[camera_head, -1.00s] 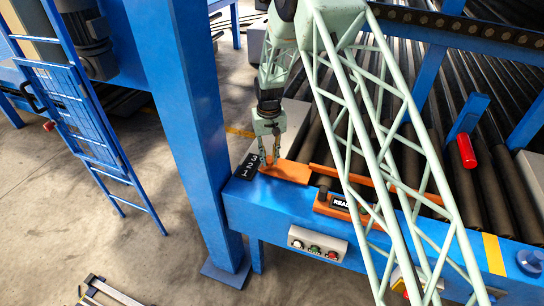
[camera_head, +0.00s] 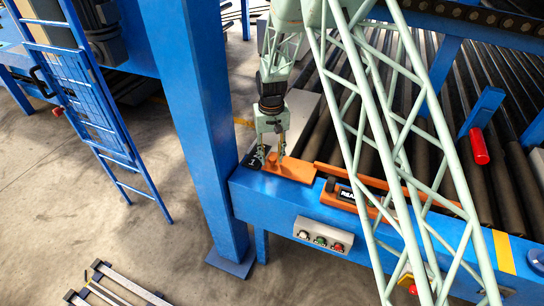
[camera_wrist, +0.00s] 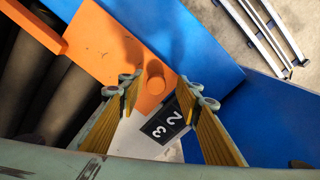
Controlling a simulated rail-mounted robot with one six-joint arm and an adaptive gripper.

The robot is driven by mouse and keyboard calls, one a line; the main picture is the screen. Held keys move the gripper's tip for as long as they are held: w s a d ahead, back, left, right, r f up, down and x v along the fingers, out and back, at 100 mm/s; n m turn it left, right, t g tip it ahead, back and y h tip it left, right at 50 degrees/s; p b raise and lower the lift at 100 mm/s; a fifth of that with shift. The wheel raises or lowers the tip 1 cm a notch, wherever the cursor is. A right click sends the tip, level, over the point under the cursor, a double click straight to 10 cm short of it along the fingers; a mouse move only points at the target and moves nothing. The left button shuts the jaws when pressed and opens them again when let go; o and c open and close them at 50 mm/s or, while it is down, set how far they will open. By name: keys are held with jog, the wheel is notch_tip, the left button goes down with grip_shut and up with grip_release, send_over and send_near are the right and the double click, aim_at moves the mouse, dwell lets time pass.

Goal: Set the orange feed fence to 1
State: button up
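The orange feed fence (camera_head: 290,169) lies flat on the blue frame at the end of the rollers. It also fills the upper middle of the wrist view (camera_wrist: 112,45). Its round upright peg (camera_wrist: 155,78) stands between the fingertips of my gripper (camera_wrist: 158,88), with a gap on both sides. My gripper (camera_head: 272,158) is open and points down over the fence's left end. The black number plate (camera_wrist: 164,126) shows 2 and 3 in the wrist view. In the head view, a 1 shows on the plate (camera_head: 253,162), partly covered by my fingers.
A black READY-type sign (camera_head: 345,194), only partly legible, sits in an orange holder right of the fence. A button box (camera_head: 323,235) is on the blue frame's front. A blue post (camera_head: 205,130) stands close left. Dark rollers (camera_head: 425,160) lie behind.

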jog(key=shift+w+d+r, duration=0.1)
jog(key=shift+w, duration=0.05)
notch_tip(320, 180, up, 12)
dwell(1.1)
dwell(0.5)
